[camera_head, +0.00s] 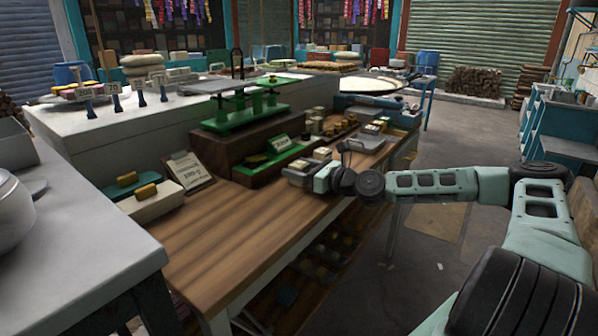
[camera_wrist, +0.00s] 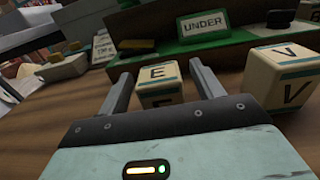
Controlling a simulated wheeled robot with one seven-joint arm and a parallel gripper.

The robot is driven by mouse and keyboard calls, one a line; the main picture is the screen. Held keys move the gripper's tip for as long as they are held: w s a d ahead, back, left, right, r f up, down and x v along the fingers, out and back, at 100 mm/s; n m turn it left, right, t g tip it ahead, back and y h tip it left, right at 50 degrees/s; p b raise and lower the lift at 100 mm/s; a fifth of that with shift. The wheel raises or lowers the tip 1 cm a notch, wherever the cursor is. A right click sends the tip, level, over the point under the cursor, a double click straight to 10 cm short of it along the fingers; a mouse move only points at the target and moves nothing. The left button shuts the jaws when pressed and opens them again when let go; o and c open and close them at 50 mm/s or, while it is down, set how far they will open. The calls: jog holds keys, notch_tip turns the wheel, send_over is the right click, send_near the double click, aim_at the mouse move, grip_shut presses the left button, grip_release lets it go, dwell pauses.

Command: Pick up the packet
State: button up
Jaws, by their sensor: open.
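In the wrist view a cream block-like packet marked "E" (camera_wrist: 163,82) stands on the wooden counter, just beyond and between the fingertips of my gripper (camera_wrist: 160,82). The two fingers are apart with the packet's face showing between them. A second cream packet marked "V" (camera_wrist: 287,80) stands to the right, outside the right finger. In the head view my gripper (camera_head: 300,172) is low over the right part of the wooden counter (camera_head: 235,230), by the green-topped stand. A small cream packet (camera_head: 322,153) shows beside it. Contact between fingers and packet cannot be told.
A green scale (camera_head: 243,108) stands on the dark stand behind. An "UNDER" sign (camera_wrist: 204,27) stands behind the packets. A clipboard sign (camera_head: 190,170) and two trays with yellow pieces (camera_head: 150,200) are at left. The counter's front left is clear.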

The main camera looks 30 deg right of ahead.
jog(key=shift+x, duration=1.05)
jog(key=c, duration=1.1)
jog(key=shift+r, duration=0.1)
